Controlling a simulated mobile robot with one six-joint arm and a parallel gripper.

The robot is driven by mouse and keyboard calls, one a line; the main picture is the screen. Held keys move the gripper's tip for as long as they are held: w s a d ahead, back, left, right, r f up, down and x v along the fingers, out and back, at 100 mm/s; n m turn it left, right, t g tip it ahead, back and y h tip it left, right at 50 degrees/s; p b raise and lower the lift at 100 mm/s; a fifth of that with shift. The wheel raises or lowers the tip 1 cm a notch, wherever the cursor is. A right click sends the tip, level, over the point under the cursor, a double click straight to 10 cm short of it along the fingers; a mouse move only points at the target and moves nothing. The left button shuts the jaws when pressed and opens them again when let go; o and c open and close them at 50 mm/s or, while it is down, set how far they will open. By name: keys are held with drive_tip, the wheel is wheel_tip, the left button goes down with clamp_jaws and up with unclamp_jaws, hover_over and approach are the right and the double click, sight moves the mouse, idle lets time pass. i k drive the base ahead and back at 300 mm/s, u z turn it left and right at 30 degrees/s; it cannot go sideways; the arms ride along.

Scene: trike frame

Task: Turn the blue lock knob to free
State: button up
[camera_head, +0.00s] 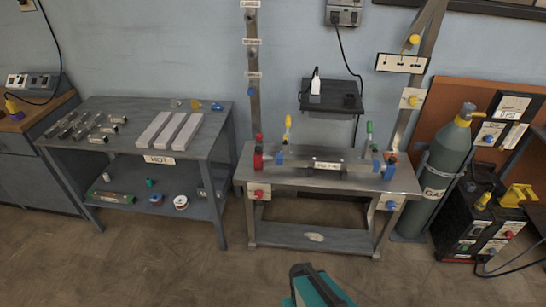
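A blue knob (252,91) sits low on the left metal post (253,60), below a small white label (253,75) too small to read. Other blue parts are on the welding bench: one at the left (280,158) and one at the right (388,171). I cannot tell which blue part is the lock knob, nor its setting. A dark and teal part of my arm's end, my gripper (308,285), shows at the bottom edge, in front of and well apart from the bench. Its fingers cannot be made out.
The bench (335,180) carries a fixture with red, yellow and green handles. A grey table (95,150) with metal bars stands left. A gas cylinder (445,160) and a dark machine (480,225) stand right. The floor (190,275) in front is clear.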

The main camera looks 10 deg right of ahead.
sight(391, 205)
drive_tip(key=z, duration=0.1)
drive_tip(key=k, duration=0.15)
drive_tip(key=u, duration=0.25)
drive_tip(key=i, duration=0.6)
drive_tip(key=z, duration=3.8)
drive_tip(key=i, duration=0.1)
drive_tip(key=u, duration=2.2)
